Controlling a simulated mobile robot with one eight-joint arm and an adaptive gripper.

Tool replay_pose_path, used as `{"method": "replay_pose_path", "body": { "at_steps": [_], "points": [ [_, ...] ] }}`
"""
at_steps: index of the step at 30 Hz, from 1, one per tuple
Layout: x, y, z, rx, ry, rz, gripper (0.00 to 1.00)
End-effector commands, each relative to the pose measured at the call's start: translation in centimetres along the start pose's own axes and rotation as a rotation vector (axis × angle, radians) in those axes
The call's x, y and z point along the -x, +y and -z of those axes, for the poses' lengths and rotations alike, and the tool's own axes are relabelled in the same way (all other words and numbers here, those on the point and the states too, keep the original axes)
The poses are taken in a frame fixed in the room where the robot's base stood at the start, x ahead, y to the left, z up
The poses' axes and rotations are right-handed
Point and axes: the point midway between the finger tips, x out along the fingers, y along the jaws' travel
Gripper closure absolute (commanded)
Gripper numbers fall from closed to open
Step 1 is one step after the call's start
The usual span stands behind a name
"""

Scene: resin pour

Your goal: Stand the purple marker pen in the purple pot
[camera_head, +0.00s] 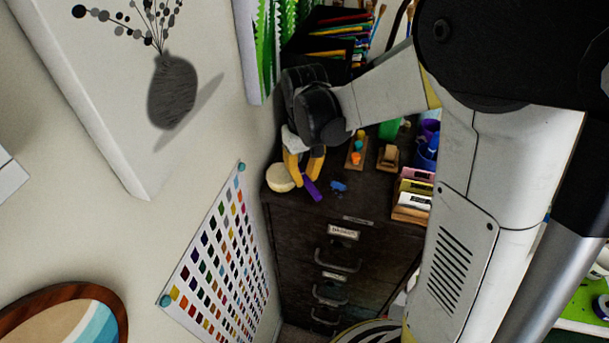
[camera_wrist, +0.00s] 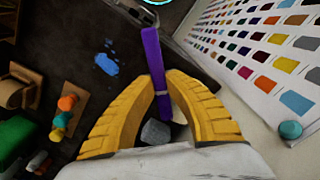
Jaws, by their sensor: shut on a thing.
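My gripper (camera_head: 303,166) has two yellow fingers shut on the purple marker pen (camera_head: 311,187), above the front left of the dark cabinet top. A purple, cup-like thing (camera_head: 430,127), perhaps the purple pot, shows at the right of the cabinet top beside a blue one. My arm partly hides it, and it is not in the wrist view.
The dark drawer cabinet (camera_head: 308,222) carries a round cream piece (camera_head: 279,178), a blue blot (camera_head: 338,186), a wooden holder with coloured pieces (camera_head: 356,148), a tan dispenser-like thing (camera_head: 388,158) and stacked boxes (camera_head: 413,193). A wall with a colour chart (camera_head: 220,250) is close on the left.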

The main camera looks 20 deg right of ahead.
Motion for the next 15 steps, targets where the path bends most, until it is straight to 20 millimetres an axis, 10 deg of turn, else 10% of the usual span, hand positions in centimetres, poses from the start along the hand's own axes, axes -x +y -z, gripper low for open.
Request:
{"method": "replay_pose_path", "body": {
  "at_steps": [15],
  "points": [
    [1.0,0.0,0.0,0.000,0.000,0.000,0.67]
  ]
}}
